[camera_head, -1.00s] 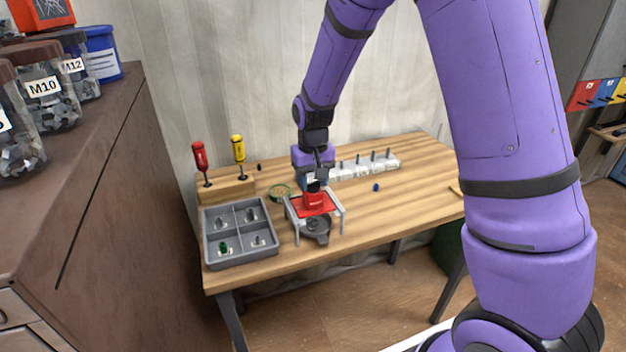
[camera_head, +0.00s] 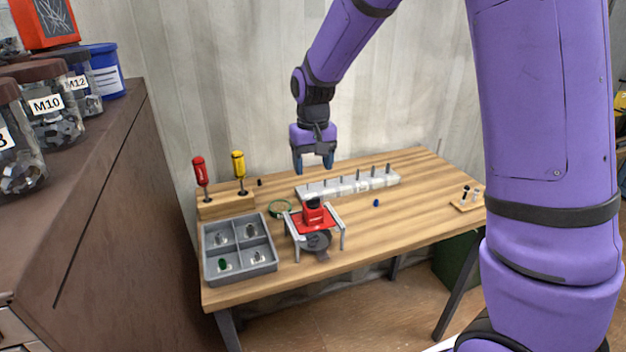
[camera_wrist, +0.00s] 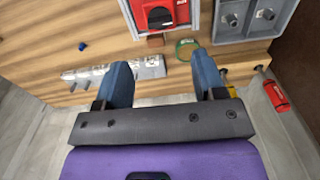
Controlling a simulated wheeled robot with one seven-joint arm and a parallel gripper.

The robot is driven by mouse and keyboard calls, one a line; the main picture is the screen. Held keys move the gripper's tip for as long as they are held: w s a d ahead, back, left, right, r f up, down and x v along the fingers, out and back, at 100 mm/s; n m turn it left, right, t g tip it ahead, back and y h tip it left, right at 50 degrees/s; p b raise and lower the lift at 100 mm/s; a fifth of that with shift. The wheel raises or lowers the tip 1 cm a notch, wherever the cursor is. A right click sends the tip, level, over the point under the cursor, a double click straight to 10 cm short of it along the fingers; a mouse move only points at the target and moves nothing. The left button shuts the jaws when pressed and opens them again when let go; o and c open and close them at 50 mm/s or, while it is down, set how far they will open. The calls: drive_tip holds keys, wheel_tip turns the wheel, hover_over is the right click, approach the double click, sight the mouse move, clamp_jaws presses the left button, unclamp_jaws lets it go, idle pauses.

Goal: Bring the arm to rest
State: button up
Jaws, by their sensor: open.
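My gripper (camera_head: 313,163) hangs from my purple arm above the back edge of the wooden table (camera_head: 400,215), with its blue fingers apart and nothing between them. It points down, clear of the tabletop.
A grey divided tray (camera_head: 238,271) holds small parts. A red screwdriver (camera_head: 200,170) and a yellow screwdriver (camera_head: 238,165) stand in a wooden block. A white rack with several pins (camera_head: 348,186) lies near the back. A small blue piece (camera_head: 376,203) lies on open tabletop. A brown cabinet (camera_head: 90,200) stands left.

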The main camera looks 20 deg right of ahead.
drive_tip(key=shift+r, duration=0.8)
drive_tip(key=s+d+r+t, duration=0.2)
drive_tip(key=s+d+r, duration=0.2)
drive_tip(key=s+r, duration=0.85)
drive_tip(key=s+d+r+t, duration=0.2)
drive_tip(key=s+d+t, duration=0.1)
drive_tip(key=s, duration=1.4)
drive_tip(key=shift+r, duration=0.15)
drive_tip(key=shift+w, duration=0.1)
idle(0.7)
